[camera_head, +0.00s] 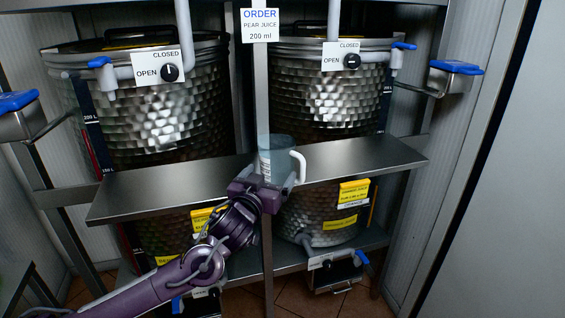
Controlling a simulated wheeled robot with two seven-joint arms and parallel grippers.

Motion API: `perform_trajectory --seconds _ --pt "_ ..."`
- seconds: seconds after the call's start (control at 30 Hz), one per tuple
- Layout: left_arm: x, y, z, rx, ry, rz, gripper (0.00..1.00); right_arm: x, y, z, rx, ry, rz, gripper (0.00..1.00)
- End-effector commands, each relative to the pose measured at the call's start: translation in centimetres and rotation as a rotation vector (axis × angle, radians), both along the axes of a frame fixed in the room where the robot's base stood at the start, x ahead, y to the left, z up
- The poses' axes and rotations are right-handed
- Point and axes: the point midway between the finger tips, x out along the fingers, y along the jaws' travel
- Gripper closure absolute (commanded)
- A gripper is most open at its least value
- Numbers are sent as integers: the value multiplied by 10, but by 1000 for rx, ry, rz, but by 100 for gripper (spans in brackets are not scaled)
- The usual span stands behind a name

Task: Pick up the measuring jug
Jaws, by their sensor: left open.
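The measuring jug (276,149) is a clear, bluish cup with white scale marks and a pale handle on its right side. It stands upright on the metal shelf (160,187), near the middle post. My left gripper (262,183) is open at the jug's lower front. Its purple body hides the jug's base, and I cannot tell whether the fingers touch the jug. My right gripper is not in view.
Two dimpled steel tanks (165,115) (325,100) stand behind the shelf, with taps and OPEN/CLOSED dials. An order sign (260,25) reads pear juice, 200 ml. The shelf's left and right parts are clear.

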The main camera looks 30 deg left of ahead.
Motion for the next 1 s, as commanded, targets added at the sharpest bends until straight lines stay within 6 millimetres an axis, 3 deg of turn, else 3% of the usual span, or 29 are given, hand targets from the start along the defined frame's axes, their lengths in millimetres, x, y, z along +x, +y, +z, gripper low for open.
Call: perform_trajectory --seconds 0.17,0.4,0.53,0.73,1.0 --pt "15 5 6 0 -1 2 10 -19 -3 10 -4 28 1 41" --pt "46 12 5 -1 0 1 10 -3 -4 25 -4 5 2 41" --pt "52 13 3 -1 1 1 10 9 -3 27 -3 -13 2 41" --pt "52 13 2 0 1 0 10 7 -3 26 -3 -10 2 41" --pt "52 13 2 0 1 0 44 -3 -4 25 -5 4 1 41"
